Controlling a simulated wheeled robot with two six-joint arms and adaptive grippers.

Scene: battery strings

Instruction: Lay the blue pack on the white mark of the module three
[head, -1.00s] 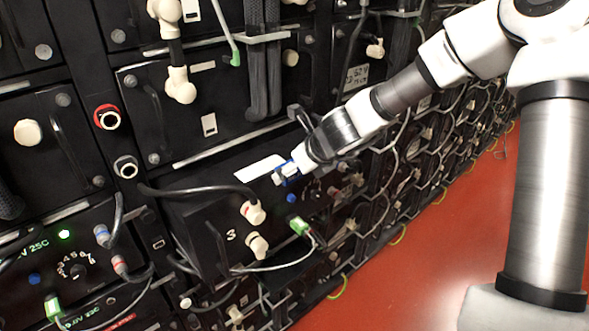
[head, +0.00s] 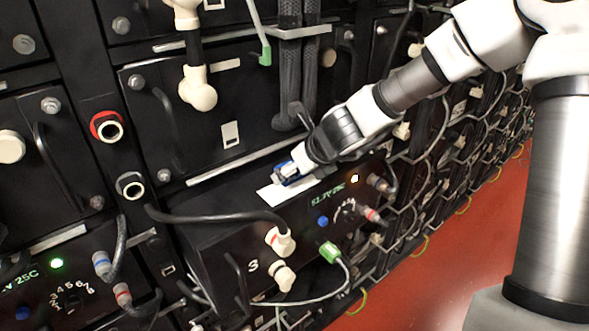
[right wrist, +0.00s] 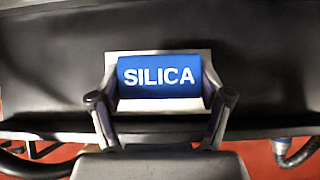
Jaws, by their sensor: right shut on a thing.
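The blue pack (head: 287,172), lettered SILICA, is between the fingers of my right gripper (head: 285,174). The right wrist view shows the pack (right wrist: 160,77) held level between both fingers (right wrist: 160,88). Module three (head: 205,232) is a black box with a white 3 on its front. The white mark (head: 268,194) lies on its top. In the head view the pack overlaps the far side of the mark. I cannot tell whether the pack touches it. My left gripper is not in view.
A black cable (head: 215,217) arches across the front of module three. Another black module (head: 215,112) stands above and behind, with thick dark hoses (head: 290,75) hanging before it. The red floor (head: 460,245) is open at the right.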

